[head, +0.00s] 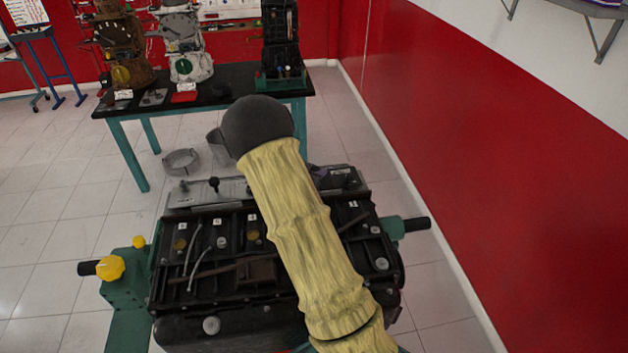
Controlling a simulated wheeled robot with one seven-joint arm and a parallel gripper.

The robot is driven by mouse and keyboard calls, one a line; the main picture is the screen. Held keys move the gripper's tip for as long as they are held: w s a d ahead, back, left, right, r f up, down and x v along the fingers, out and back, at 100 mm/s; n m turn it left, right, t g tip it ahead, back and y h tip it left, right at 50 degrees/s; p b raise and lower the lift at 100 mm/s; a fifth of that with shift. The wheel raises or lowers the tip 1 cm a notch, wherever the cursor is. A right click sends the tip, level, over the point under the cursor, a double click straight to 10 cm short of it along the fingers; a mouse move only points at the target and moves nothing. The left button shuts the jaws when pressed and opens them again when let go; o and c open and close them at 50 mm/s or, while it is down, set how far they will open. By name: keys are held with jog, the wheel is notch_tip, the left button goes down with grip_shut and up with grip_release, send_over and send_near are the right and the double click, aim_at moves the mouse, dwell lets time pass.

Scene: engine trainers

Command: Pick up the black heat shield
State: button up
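A dark engine block (215,310) on a green stand fills the lower middle of the head view. Its open top shows black compartments, small white labels, bolts and thin metal rods. I cannot pick out the black heat shield with certainty among these dark parts. My arm, in a pale yellow sleeve, crosses over the engine's right half and hides part of it. The arm's visible far end is a dark rounded joint. My gripper does not show, so its fingers and anything in them are hidden.
A black-topped table (228,92) with green legs stands behind, holding several engine parts. A grey ring-shaped thing (181,162) is on the floor before it. The green stand has a yellow knob (110,268) at left. A red wall (500,160) borders the right; tiled floor at left is clear.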

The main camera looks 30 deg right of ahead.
aim_at(315, 167)
grip_shut()
jog(key=shift+r, duration=0.1)
notch_tip(315, 167, up, 10)
jog(key=shift+w+f+b, duration=0.1)
jog(key=shift+b, duration=0.85)
